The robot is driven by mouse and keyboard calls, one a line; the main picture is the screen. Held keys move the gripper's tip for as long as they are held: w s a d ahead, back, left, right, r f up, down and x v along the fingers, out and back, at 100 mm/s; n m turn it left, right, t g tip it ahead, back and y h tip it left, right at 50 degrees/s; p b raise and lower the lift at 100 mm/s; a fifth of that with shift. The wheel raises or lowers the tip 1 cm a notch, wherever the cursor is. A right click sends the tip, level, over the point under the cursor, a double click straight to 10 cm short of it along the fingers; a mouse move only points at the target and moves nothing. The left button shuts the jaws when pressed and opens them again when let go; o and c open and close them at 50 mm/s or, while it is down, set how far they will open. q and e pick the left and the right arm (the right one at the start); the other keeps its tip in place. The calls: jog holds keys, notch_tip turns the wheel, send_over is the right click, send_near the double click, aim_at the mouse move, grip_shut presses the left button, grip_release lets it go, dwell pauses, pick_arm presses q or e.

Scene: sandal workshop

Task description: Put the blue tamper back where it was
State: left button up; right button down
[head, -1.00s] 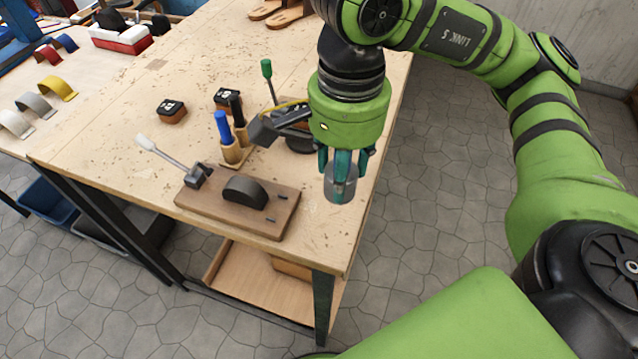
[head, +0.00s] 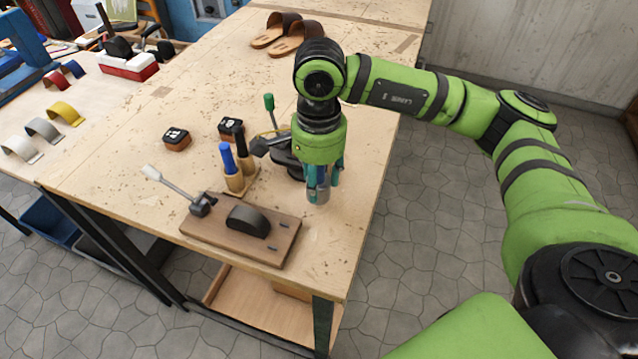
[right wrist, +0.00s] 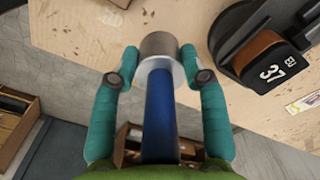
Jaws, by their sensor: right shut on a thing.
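My right gripper (head: 320,192) is shut on the blue tamper and holds it head down by the front right part of the workbench. In the right wrist view the tamper's blue handle (right wrist: 158,115) runs between the teal fingers (right wrist: 158,78), and its grey metal head (right wrist: 158,46) points away from my palm. In the head view the fingers cover most of the tamper; its head is low by the bench top, and I cannot tell whether it touches. My left gripper is not in view.
A wooden board with a black roller-like part (head: 248,222) and a lever lies front left of the gripper. Left of the gripper, a wooden holder (head: 235,182) carries blue-handled and black-handled tools. A black stand (head: 285,158) is close behind. Sandals (head: 285,35) lie farther back. The bench's right edge is near.

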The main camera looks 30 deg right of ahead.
aim_at(319, 191)
notch_tip(319, 191, down, 3)
jog(key=shift+p, duration=0.55)
jog(key=shift+f, duration=0.1)
jog(key=shift+f+b, duration=0.2)
jog(key=shift+b, duration=0.2)
jog(key=c, duration=0.7)
grip_release()
jog(key=shift+s, duration=0.1)
jog(key=shift+o, duration=0.2)
jog(key=shift+r, duration=0.1)
